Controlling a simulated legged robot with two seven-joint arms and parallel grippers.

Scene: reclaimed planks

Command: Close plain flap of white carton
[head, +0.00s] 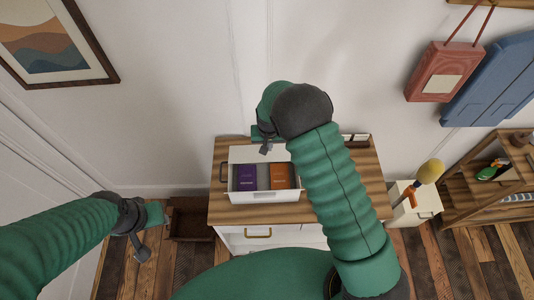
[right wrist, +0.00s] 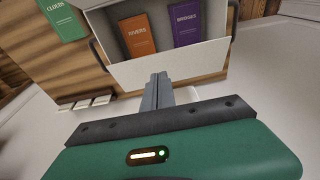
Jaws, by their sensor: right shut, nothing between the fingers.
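The white carton (head: 264,197) stands open on a wooden-topped cabinet, with a purple book (head: 245,177) and an orange book (head: 280,176) inside. A plain white flap (head: 242,154) stands raised at its back edge. In the right wrist view the flap (right wrist: 180,66) is the pale panel on the near side of the carton. My right gripper (head: 265,149) is shut and empty, its fingertips (right wrist: 158,77) at the flap's outer side; contact cannot be told. My left gripper (head: 141,249) is low at the left, away from the carton; its jaw state is unclear.
The wooden top (head: 220,211) is partly hidden by my right arm. A green book (right wrist: 64,18) lies beside the carton. Small white pieces (head: 355,138) sit at the top's back edge. A brown crate (head: 190,224) is at left, a wooden shelf (head: 465,195) at right.

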